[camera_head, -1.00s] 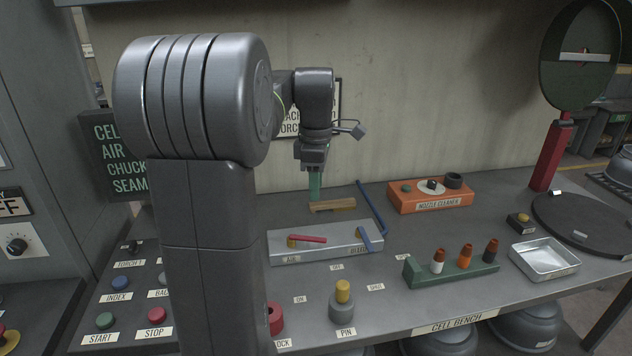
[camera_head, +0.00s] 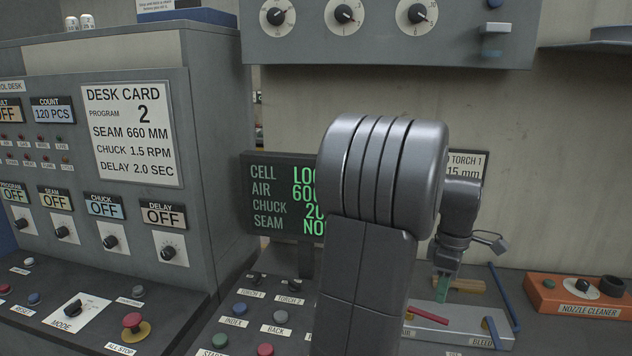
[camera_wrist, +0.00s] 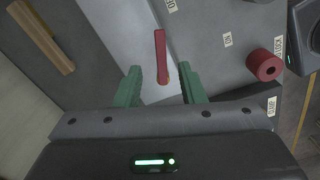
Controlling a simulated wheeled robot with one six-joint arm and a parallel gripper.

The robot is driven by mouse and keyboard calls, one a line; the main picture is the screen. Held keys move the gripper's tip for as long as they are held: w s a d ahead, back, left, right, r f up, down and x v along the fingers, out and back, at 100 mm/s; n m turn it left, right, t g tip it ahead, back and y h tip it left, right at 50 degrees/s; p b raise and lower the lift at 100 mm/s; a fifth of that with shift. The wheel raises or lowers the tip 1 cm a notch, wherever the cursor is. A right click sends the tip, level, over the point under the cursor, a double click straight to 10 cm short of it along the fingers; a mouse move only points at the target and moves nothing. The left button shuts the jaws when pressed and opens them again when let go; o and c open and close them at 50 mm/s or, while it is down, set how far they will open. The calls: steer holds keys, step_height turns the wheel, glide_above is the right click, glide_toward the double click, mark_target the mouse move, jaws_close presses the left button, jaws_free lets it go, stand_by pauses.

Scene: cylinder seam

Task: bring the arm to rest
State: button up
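In the head view the red lever (camera_head: 428,314) is low and to the left of the gripper. My arm stands bent, upright at the middle of the head view.
The orange nozzle cleaner (camera_head: 575,295) is at the right. A control desk (camera_head: 90,130) with dials fills the left. A green-lettered screen (camera_head: 270,200) stands behind my arm.

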mark_target(436, 318)
step_height(436, 318, down, 7)
steer(key=shift+f, duration=0.1)
steer(key=shift+s+a+m, duration=0.15)
steer(key=shift+s+m, duration=0.1)
steer(key=shift+m, duration=0.15)
steer(key=shift+w, duration=0.1)
